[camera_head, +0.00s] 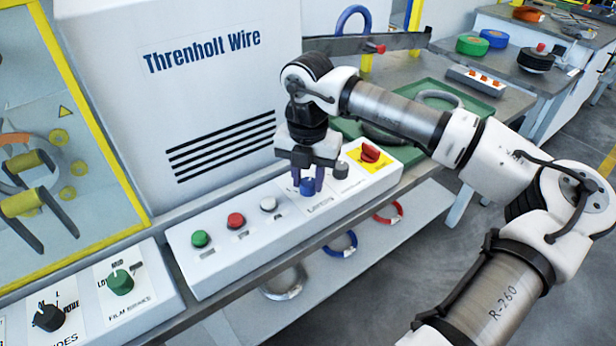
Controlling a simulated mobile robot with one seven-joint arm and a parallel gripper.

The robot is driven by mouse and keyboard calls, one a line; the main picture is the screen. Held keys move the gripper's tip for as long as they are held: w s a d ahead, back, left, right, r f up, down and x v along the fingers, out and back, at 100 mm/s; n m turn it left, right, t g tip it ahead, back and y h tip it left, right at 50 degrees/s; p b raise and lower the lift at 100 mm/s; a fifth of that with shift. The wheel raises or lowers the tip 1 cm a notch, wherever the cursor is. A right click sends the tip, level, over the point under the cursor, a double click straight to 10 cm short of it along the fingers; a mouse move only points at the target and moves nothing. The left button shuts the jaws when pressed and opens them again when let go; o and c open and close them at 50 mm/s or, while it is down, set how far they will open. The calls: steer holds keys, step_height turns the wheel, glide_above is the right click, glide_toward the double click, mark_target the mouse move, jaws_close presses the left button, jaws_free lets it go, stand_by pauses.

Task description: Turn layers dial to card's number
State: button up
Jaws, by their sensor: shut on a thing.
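The layers dial is a blue knob (307,188) on the sloping white control panel (222,268), with a small label below it that appears to read "LAYERS". My gripper (311,182) comes down from above and is shut on this blue knob. Its fingers stand at the knob's sides and hide part of it and of the scale around it, so I cannot read the setting. I cannot make out a card with a number in this view.
Green (200,239), red (235,220) and white (268,204) buttons sit left of the dial. A grey knob (341,169) and a red switch on yellow (370,153) are close on its right. The white machine housing (215,70) rises behind.

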mark_target(308, 183)
steer(key=shift+r, duration=0.1)
steer(key=o, duration=1)
step_height(308, 183, up, 14)
steer(key=shift+f+b, duration=0.1)
steer(key=shift+b, duration=0.25)
steer(key=shift+s+f, duration=0.1)
